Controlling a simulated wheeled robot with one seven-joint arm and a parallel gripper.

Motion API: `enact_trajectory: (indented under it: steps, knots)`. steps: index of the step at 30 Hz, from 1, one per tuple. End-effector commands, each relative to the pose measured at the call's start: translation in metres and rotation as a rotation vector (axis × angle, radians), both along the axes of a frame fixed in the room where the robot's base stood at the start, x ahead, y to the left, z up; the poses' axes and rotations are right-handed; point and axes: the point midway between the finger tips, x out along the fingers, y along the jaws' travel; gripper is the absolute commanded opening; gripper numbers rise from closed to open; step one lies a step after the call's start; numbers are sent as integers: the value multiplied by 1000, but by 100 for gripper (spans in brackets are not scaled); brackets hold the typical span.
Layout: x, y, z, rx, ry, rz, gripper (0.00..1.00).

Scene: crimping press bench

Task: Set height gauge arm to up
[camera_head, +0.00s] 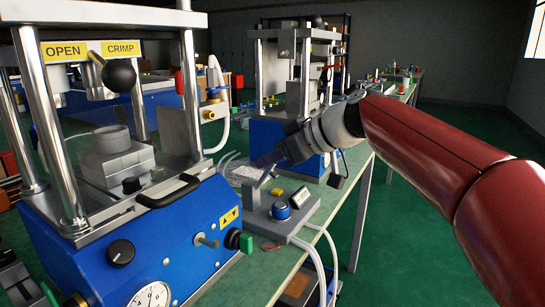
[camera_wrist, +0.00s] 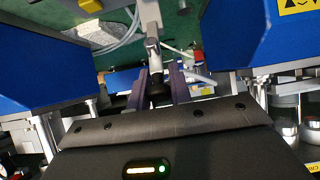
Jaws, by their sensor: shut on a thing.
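The height gauge (camera_head: 255,222) is a grey block with a blue knob and a small display, on the bench right of the blue press. A short grey arm (camera_head: 266,176) rises from its left part, tilted slightly right, up to my gripper (camera_head: 262,161). My gripper comes in from the right with its fingers pointing left and down. In the wrist view, my gripper (camera_wrist: 158,78) has its two dark fingers on either side of a dark end piece of a light metal bar (camera_wrist: 152,45), and is shut on it. The fingers partly hide this end.
A blue crimping press (camera_head: 150,245) with chrome posts, a black handle and a gauge dial stands close on the left. A second press (camera_head: 270,138) stands behind my gripper. Clear hoses run behind and in front of the height gauge. Green floor (camera_head: 420,245) lies open to the right.

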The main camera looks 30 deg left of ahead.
Motion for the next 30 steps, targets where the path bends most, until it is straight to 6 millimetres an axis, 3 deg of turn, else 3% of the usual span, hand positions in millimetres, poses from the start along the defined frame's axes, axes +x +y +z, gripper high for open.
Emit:
enact_trajectory:
  steps: [2, 3, 7, 17, 30]
  knots:
    - [-1, 2, -2, -3, 5, 5, 0]
    - [-1, 2, -3, -3, 5, 5, 25]
    - [-1, 1, -2, -3, 4, 4, 42]
    - [0, -2, 0, -2, 2, 0, 43]
    - [-5, -57, 34, -2, 2, 1, 43]
